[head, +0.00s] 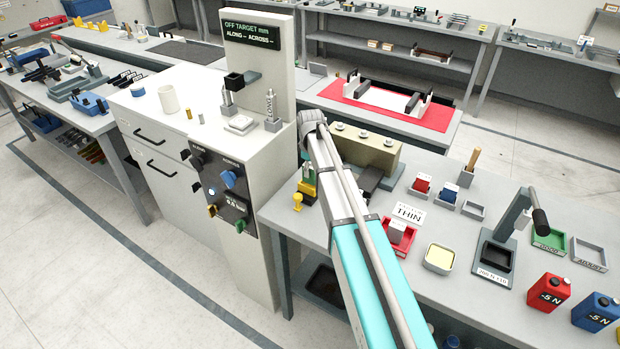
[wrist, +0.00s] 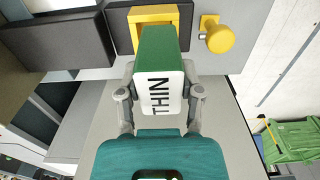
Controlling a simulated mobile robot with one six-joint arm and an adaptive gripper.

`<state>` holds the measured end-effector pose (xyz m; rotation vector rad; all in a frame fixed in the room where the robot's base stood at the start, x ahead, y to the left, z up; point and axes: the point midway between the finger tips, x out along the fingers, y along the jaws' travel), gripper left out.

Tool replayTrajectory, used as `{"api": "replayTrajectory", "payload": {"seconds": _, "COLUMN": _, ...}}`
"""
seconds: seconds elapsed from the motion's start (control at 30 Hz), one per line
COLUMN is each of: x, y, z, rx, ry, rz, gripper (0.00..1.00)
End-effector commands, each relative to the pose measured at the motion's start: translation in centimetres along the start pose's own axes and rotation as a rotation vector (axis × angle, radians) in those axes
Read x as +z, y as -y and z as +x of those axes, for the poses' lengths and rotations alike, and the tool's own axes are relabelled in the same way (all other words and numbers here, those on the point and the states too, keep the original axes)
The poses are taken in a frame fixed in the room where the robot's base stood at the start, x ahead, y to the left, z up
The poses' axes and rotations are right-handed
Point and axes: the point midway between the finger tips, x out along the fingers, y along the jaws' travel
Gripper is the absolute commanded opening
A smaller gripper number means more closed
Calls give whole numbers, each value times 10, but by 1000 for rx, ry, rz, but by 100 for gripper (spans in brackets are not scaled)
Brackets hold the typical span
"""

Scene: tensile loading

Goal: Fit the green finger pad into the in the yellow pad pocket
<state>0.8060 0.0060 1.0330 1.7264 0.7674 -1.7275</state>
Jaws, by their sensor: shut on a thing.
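The green finger pad (wrist: 156,55) has a white end labelled THIN, and my gripper (wrist: 159,98) is shut on it, with one finger on each side. The yellow pad pocket (wrist: 113,28) is a square frame just beyond the pad in the wrist view. The pad's far end overlaps the frame's opening; how deep it sits there is hidden. In the head view the yellow pocket (head: 308,188) shows at the bench's left end, beside my arm. My gripper is mostly hidden in that view.
A yellow knob (wrist: 220,37) stands right of the pocket, and dark blocks (wrist: 60,38) lie left. In the head view a beige block (head: 372,152) is behind my arm. A red tray (head: 402,250) and a THIN sign (head: 408,213) stand to the right.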

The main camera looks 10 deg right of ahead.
Motion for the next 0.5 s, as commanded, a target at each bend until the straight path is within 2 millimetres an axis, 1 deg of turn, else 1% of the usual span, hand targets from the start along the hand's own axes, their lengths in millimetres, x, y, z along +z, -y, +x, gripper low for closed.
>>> {"api": "replayTrajectory", "payload": {"seconds": 0.17, "x": 0, "y": 0, "z": 1, "rx": 0, "ry": 0, "rz": 0, "gripper": 0}}
{"api": "replayTrajectory", "payload": {"seconds": 0.27, "x": -2, "y": -3, "z": 5, "rx": 0, "ry": 0, "rz": 0, "gripper": 0}}
{"api": "replayTrajectory", "payload": {"seconds": 0.4, "x": -7, "y": -7, "z": 16, "rx": 0, "ry": 0, "rz": 0, "gripper": 0}}
{"api": "replayTrajectory", "payload": {"seconds": 0.5, "x": -6, "y": -6, "z": 25, "rx": 0, "ry": 0, "rz": 0, "gripper": 0}}
